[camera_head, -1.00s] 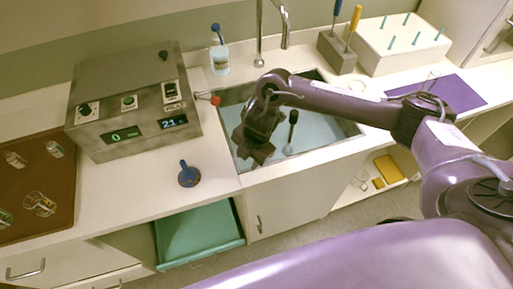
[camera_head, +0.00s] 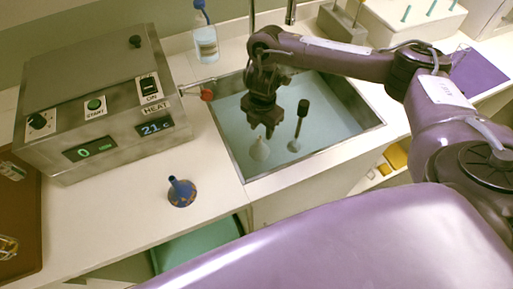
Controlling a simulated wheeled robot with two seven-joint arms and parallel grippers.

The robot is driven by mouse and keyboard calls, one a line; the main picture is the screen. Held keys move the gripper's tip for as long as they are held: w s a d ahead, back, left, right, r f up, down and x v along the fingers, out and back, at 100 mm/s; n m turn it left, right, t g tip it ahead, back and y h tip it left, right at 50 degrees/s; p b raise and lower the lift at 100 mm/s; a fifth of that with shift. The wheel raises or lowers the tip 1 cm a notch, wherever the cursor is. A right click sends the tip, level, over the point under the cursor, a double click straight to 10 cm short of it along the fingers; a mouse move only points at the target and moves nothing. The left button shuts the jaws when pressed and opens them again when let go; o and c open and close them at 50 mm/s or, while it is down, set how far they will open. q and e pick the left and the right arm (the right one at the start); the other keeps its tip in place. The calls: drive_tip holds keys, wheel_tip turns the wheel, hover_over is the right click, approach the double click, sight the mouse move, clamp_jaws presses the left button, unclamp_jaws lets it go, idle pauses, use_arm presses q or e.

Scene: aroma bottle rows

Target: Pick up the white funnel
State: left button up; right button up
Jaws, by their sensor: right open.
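The white funnel (camera_head: 260,149) is in the sink basin (camera_head: 231,133), at its near left part, with its narrow end up. My right gripper (camera_head: 261,133) points down just above the funnel, its fingertips close to the narrow end. The gripper is open; whether a finger touches the funnel I cannot tell. My left gripper is not in view.
A black-handled tool with a white foot (camera_head: 300,125) stands in the sink just right of the funnel. A blue funnel (camera_head: 181,191) stands on the counter. A grey heater box (camera_head: 95,100) with a red-tipped side part is left of the sink. A blue-capped bottle (camera_head: 205,42) stands behind.

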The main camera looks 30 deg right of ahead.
sight(260, 137)
drive_tip(key=shift+w+f, duration=0.15)
drive_tip(key=shift+f, duration=0.5)
drive_tip(key=f+b, duration=0.1)
drive_tip(key=f, duration=0.2)
drive_tip(key=f+b, duration=0.2)
drive_tip(key=f, duration=0.1)
drive_tip(key=shift+w+f, duration=0.2)
drive_tip(key=shift+f, duration=0.15)
drive_tip(key=shift+r, duration=0.1)
clamp_jaws()
